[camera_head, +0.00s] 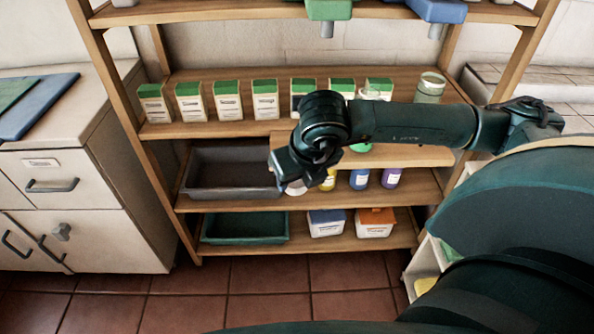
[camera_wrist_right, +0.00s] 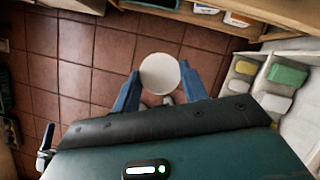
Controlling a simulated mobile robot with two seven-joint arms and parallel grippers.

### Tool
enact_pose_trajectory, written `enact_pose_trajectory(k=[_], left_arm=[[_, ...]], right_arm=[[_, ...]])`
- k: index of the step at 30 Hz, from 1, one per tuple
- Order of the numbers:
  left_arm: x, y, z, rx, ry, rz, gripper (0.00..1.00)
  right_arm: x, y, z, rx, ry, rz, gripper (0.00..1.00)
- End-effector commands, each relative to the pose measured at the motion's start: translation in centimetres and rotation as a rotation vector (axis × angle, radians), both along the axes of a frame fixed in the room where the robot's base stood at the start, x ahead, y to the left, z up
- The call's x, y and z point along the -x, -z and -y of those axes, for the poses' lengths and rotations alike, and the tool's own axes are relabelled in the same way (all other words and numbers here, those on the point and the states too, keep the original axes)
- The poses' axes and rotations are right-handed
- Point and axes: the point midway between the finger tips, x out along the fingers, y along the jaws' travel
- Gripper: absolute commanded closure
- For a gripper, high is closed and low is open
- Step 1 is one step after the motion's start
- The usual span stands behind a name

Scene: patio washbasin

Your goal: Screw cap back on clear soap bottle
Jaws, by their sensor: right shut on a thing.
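My right gripper (camera_head: 292,186) is shut on a round white cap, held in front of the shelf unit. The cap (camera_head: 297,188) shows only partly in the head view. In the right wrist view the cap (camera_wrist_right: 160,73) sits between the two blue fingers, flat face to the camera. A clear container (camera_head: 376,93) shows just above my right arm, its lower part hidden by the arm. A green patch (camera_head: 361,148) shows under the arm; I cannot tell if it belongs to that container. The cap is apart from both. My left gripper is not in view.
A glass jar (camera_head: 430,88) and several green-topped cartons (camera_head: 229,101) stand on the upper shelf. A pull-out board (camera_head: 420,156) projects below. Small coloured bottles (camera_head: 391,178), a grey bin (camera_head: 230,172) and tubs (camera_head: 375,222) sit lower. The tiled floor (camera_head: 270,275) is clear.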

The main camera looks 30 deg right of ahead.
Motion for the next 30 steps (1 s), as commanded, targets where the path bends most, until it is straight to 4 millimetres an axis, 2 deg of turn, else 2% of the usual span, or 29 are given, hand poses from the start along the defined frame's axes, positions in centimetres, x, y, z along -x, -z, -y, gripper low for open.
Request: enact_pose_trajectory(k=[7, 11, 17, 30], left_arm=[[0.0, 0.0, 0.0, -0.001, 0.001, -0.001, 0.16], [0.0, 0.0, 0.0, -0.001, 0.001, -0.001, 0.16], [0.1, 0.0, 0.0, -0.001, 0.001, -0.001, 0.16], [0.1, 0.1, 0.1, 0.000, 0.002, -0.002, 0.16]], right_arm=[[0.0, 0.0, 0.0, 0.000, -0.005, -0.001, 0.78], [-0.2, 0.2, 0.1, 0.000, -0.085, -0.002, 0.78], [-0.9, 0.8, 0.0, -0.002, -0.431, -0.002, 0.78], [-2.2, 0.8, -1.6, -0.008, -1.389, 0.003, 0.78]])
